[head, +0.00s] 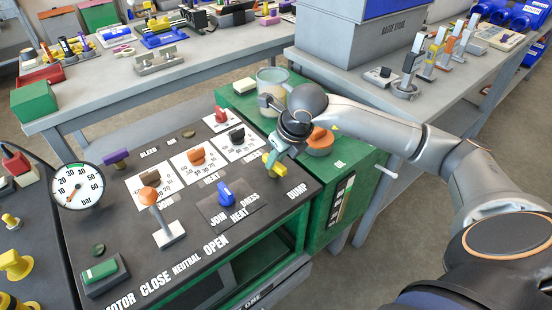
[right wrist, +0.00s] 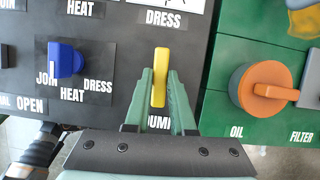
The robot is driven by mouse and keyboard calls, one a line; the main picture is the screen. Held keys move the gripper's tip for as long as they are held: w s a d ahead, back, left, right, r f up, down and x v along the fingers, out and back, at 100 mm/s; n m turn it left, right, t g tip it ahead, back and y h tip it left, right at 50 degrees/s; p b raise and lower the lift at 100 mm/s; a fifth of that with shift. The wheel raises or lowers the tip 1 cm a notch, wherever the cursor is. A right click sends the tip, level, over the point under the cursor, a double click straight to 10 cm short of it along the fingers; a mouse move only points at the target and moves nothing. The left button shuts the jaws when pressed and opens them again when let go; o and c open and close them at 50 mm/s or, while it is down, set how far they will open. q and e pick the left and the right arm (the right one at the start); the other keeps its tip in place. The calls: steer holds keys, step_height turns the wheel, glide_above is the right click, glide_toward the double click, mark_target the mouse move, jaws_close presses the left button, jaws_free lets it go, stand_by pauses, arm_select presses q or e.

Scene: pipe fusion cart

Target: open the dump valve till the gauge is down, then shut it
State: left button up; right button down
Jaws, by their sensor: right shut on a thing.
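The dump valve has a yellow handle (head: 270,160) at the right edge of the black panel, above the DUMP label. In the right wrist view the yellow handle (right wrist: 160,70) stands lengthwise, pointing up the picture. My right gripper (head: 276,163) is shut on this handle, with one green finger on each side in the right wrist view (right wrist: 160,92). The round white gauge (head: 77,187), marked in bar, stands at the left of the panel. Its thin needle is too small to read surely. My left gripper is not in view.
A blue JOIN/HEAT/DRESS knob (head: 226,193) is left of the valve. An orange-knobbed lever (head: 148,197) rises from the panel. Workbenches with tools stand behind.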

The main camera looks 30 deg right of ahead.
stand_by(0.4)
steer(key=c, duration=1)
jaws_free()
steer(key=shift+o, duration=1.2)
steer(key=v, duration=1.2)
steer(key=shift+r+p, duration=0.3)
steer(key=shift+p, duration=0.05)
steer(key=shift+s, duration=0.1)
